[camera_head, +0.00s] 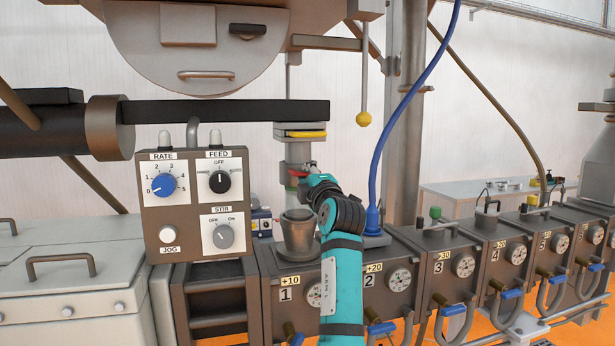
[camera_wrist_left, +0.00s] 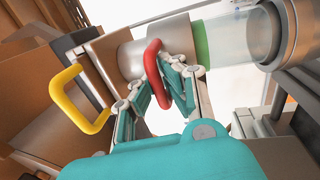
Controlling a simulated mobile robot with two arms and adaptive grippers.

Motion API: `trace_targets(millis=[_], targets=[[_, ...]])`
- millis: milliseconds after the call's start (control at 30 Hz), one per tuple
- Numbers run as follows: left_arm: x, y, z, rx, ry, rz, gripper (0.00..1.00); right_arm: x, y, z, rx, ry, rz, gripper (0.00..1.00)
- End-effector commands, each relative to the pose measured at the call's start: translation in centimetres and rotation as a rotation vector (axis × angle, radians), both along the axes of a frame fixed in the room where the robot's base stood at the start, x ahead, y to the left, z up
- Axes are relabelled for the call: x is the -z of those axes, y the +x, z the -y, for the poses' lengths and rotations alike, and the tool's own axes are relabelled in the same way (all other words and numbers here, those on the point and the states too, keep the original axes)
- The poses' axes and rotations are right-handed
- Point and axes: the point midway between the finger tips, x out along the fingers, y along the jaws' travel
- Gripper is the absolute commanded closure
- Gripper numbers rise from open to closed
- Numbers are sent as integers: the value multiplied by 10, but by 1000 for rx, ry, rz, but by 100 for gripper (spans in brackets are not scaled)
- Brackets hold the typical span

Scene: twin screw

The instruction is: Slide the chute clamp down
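In the head view the red handle (camera_head: 297,173) is small, on the vertical chute (camera_head: 298,151) below the yellow-edged plate. My left gripper (camera_wrist_left: 161,86) has its fingers on both sides of the red handle and looks shut on it. In the head view my left gripper (camera_head: 308,178) reaches up to the chute, and its fingertips are partly hidden. My right gripper is not in view.
A yellow handle (camera_wrist_left: 82,101) is close beside my left gripper in the wrist view. A grey cup-shaped funnel (camera_head: 299,232) stands below the chute. A control box (camera_head: 196,204) stands to the left, and a blue hose (camera_head: 386,130) hangs to the right.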

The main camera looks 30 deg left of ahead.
Motion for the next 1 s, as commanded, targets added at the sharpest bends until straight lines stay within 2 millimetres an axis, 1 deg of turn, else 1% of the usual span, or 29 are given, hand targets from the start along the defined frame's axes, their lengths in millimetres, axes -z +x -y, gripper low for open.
trace_targets(millis=[33, 100, 133, 367, 433, 567, 800, 1000], targets=[[9, 3, 1, 3, -10, -15, 91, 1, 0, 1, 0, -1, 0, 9], [9, 3, 1, 3, -9, -14, 82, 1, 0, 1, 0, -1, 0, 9], [9, 3, 1, 2, -9, -13, 79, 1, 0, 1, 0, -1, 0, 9], [6, 2, 1, 1, -4, -9, 79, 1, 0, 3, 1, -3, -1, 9], [6, 0, 3, 2, -3, -9, 79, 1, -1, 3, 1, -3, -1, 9], [9, -10, 16, 4, -5, -8, 79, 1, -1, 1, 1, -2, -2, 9], [17, -35, 47, 6, -7, -10, 79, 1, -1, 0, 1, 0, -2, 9], [19, -46, 58, 3, -6, -11, 79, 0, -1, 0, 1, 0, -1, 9]])
